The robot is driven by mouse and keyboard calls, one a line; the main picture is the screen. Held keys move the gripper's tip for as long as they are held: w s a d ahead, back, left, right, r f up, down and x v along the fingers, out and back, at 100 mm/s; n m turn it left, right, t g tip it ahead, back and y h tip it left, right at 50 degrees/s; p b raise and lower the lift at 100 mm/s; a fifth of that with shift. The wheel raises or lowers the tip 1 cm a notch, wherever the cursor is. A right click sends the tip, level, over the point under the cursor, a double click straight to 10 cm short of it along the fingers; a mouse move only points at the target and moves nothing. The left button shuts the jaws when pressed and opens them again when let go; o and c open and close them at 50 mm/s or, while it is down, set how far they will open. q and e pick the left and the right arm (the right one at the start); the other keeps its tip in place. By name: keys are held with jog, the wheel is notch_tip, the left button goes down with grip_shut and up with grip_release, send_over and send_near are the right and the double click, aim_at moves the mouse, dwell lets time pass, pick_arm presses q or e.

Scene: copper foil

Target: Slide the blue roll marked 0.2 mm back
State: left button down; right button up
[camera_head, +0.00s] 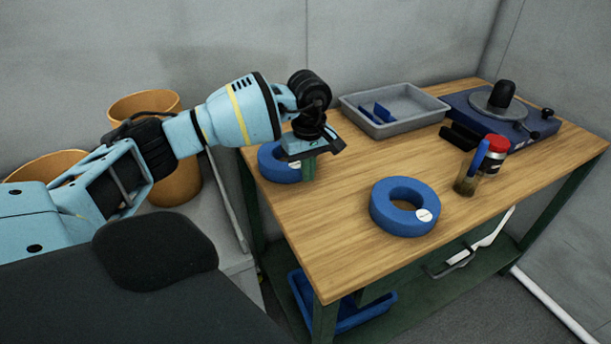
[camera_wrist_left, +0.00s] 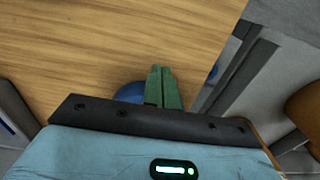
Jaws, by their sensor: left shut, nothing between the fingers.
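Two blue rolls lie flat on the wooden table. One blue roll (camera_head: 271,163) is at the table's left edge, partly hidden behind my left gripper; a bit of it shows in the left wrist view (camera_wrist_left: 130,92). The other blue roll (camera_head: 381,206) lies nearer the front, with a round white label on its front right. The markings are too small to read, so I cannot tell which is 0.2 mm. My left gripper (camera_head: 308,176) points down in front of the left roll, its green fingers shut and empty. I cannot tell whether they touch the roll. My right gripper is not in view.
A grey tray (camera_head: 418,122) with blue pieces stands at the back. A blue turntable device (camera_head: 466,107) is at the back right. A red-lidded jar (camera_head: 497,160) and a glass with a blue-handled tool (camera_head: 465,185) stand at the right. The table's front middle (camera_head: 330,240) is clear.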

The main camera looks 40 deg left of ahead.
pick_arm(q)
jog(key=r, duration=0.5)
jog(key=shift+w+a+r, duration=0.1)
jog(key=shift+a+r, duration=0.1)
jog(key=shift+r, duration=0.15)
jog(key=shift+d+f, duration=0.1)
